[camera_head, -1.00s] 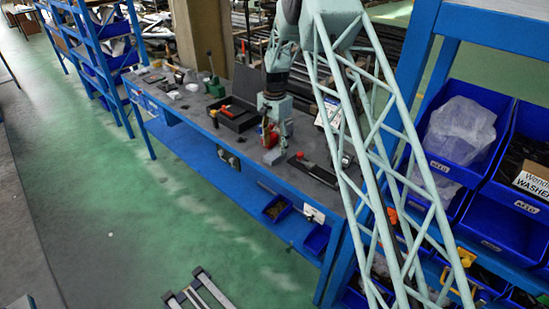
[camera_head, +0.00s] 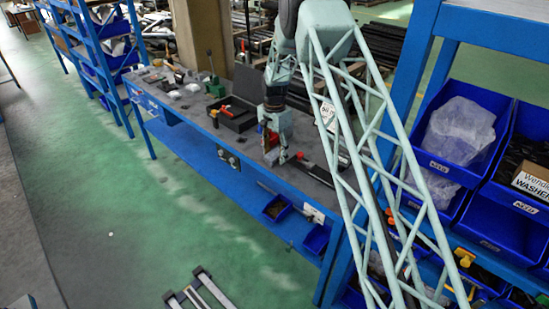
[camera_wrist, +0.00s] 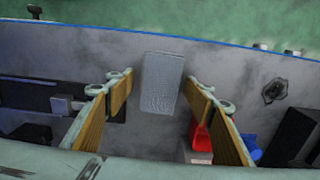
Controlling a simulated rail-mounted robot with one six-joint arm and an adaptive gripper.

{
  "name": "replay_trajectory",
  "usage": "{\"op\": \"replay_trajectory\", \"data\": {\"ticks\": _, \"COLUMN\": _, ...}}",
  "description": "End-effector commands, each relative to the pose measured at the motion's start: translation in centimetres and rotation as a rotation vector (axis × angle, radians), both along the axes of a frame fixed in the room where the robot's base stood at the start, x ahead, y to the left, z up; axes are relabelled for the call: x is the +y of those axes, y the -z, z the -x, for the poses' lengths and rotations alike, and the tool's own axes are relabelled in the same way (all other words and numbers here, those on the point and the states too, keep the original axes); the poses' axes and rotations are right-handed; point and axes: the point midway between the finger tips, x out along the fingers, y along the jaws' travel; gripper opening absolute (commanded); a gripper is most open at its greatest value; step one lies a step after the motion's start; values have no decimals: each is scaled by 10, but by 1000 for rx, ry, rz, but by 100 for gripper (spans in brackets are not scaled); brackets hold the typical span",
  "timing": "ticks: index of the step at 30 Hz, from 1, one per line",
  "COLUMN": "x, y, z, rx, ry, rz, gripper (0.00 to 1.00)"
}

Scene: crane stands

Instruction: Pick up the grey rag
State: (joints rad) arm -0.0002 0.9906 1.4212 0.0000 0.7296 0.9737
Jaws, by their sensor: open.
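The grey rag (camera_wrist: 162,83) is a light grey, flat rectangle lying on the workbench top in the wrist view, close to the bench's blue edge. My gripper (camera_wrist: 160,88) is open, with its tan-padded fingers on either side of the rag in that picture. The gap between them is empty, and the rag appears beyond the fingertips, not held. In the head view my gripper (camera_head: 273,150) points down over the front part of the bench. The rag is hard to make out there beneath the fingers.
The workbench (camera_head: 240,158) also bears a black open case (camera_head: 236,116) left of my gripper and a red-ended dark tool to its right. In the wrist view a red object (camera_wrist: 201,137) lies near the right finger. Blue bins (camera_head: 462,140) stand on the right rack.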

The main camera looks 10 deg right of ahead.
Motion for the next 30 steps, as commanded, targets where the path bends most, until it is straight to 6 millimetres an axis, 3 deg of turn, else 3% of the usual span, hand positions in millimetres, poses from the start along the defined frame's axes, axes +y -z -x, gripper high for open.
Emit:
{"op": "replay_trajectory", "data": {"ticks": 9, "x": 0, "y": 0, "z": 0, "rx": 0, "ry": 0, "rz": 0, "gripper": 48}}
{"op": "replay_trajectory", "data": {"ticks": 18, "x": 0, "y": 0, "z": 0, "rx": 0, "ry": 0, "rz": 0, "gripper": 22}}
{"op": "replay_trajectory", "data": {"ticks": 30, "x": 0, "y": -3, "z": 0, "rx": 0, "ry": 0, "rz": 0, "gripper": 22}}
